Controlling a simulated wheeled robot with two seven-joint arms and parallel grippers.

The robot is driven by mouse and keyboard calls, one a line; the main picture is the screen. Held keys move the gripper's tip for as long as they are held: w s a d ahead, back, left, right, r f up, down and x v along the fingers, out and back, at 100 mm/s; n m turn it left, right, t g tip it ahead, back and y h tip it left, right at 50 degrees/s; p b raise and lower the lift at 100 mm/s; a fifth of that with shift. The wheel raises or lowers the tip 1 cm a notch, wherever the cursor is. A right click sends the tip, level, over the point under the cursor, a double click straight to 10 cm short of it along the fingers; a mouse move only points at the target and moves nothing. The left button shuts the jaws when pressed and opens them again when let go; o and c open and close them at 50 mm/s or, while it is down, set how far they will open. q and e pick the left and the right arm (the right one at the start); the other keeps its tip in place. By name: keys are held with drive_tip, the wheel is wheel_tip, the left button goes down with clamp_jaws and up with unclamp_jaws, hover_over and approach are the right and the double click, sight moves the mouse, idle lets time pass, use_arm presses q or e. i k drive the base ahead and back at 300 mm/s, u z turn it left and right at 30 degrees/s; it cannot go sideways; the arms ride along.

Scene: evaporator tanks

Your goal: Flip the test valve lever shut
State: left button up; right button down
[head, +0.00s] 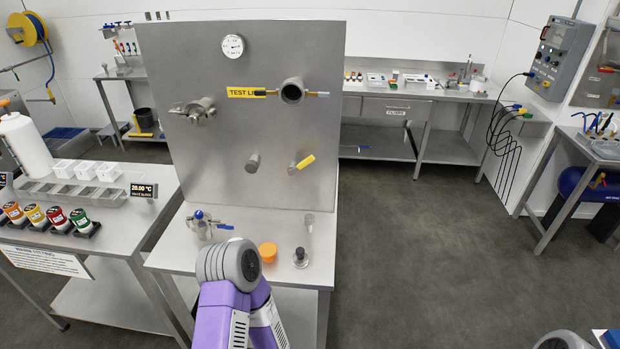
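An upright steel panel (190,60) carries a yellow label reading "TEST LI" (242,92), its end covered by a wide round port (292,91). Below the port, a yellow lever (305,162) slants up to the right from a small stub. On the bench in front, a steel valve fitting (203,226) has a blue lever (224,227) pointing right. I cannot tell for certain which lever is the test valve's. A purple and grey arm of mine rises at bottom centre, in front of the bench. Neither gripper's fingers show.
The bench (180,250) also holds an orange cap (268,252), a dark-topped fitting (300,258) and a small clear piece (309,222). A round gauge (233,46) and a steel fitting (199,111) are on the panel. The floor (410,250) to the right is clear.

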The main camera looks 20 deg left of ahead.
sight(311, 158)
drive_tip(key=u, duration=0.85)
